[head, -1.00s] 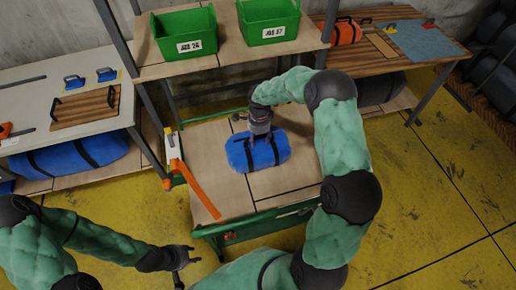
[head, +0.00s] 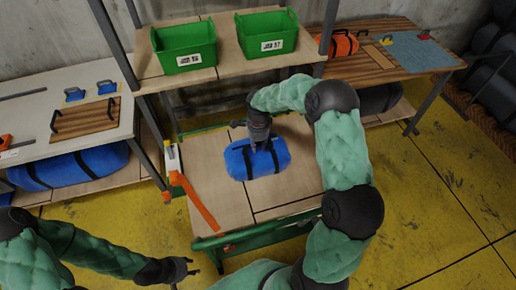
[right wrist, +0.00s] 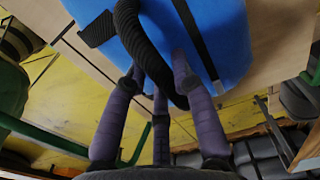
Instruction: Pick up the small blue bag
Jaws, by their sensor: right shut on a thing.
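The small blue bag (head: 250,166) with black straps is over the wooden top of the green-framed workbench (head: 215,160). My right gripper (head: 262,146) is above the bag's top and shut on its black handle. In the right wrist view, my right gripper's fingers (right wrist: 158,85) are at the thick black handle (right wrist: 135,38), with the blue bag (right wrist: 225,35) just beyond. I cannot tell for sure whether the bag is clear of the bench top. My left gripper (head: 193,266) is open and empty, low in front of the bench.
Two green bins (head: 186,62) stand on the shelf above the bench. An orange-handled tool (head: 200,204) lies along the bench's left side. A larger blue bag (head: 70,168) lies under the left table. An orange bag (head: 340,44) is at the back right.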

